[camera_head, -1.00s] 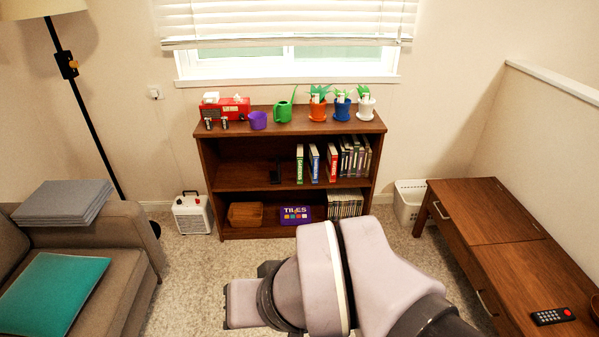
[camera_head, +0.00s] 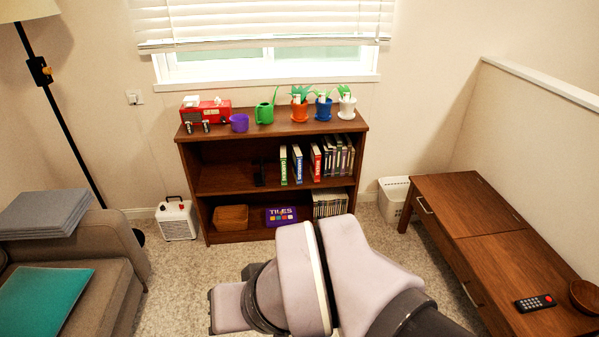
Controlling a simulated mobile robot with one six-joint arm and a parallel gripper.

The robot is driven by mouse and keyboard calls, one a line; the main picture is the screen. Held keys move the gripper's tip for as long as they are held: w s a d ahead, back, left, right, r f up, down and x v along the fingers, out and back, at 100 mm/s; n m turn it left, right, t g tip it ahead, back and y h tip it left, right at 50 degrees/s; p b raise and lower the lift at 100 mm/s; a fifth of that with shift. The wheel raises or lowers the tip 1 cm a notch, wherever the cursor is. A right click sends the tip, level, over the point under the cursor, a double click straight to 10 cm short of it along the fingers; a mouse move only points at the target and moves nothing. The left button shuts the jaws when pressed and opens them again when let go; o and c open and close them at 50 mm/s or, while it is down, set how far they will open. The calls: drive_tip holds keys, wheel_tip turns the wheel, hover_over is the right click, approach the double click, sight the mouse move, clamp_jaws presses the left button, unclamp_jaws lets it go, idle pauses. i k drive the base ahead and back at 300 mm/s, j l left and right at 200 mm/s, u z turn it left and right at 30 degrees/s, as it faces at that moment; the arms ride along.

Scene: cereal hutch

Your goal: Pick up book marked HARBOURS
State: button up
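Several books stand upright on the middle shelf of the brown bookcase (camera_head: 226,178). On the left are a thin green-spined book (camera_head: 283,165), a blue-and-white-spined book (camera_head: 297,165) and a red-spined book (camera_head: 316,163). A group of dark-spined books (camera_head: 341,157) stands close on their right. The spine lettering is too small to read, so I cannot tell which book is marked HARBOURS. My pale arm links fill the lower middle, in front of and below the bookcase. My gripper's fingers do not show.
The bookcase top holds a red toy-like box (camera_head: 207,113), purple cup (camera_head: 239,123), green watering can (camera_head: 264,114) and potted plants. A sofa (camera_head: 75,265) stands left, and a low wooden cabinet (camera_head: 470,215) stands right. Carpet is clear before the bookcase.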

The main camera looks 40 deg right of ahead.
sight(297, 156)
drive_tip(key=i+l+u, duration=0.45)
drive_tip(key=l, duration=0.85)
drive_tip(key=i+l+u, duration=0.1)
drive_tip(key=l+u, duration=0.4)
drive_tip(key=l, duration=0.85)
drive_tip(key=k+l+u, duration=0.1)
drive_tip(key=l+u, duration=0.35)
drive_tip(key=l, duration=0.95)
drive_tip(key=k+l+u, duration=0.1)
drive_tip(key=l+u, duration=0.25)
drive_tip(key=l, duration=0.85)
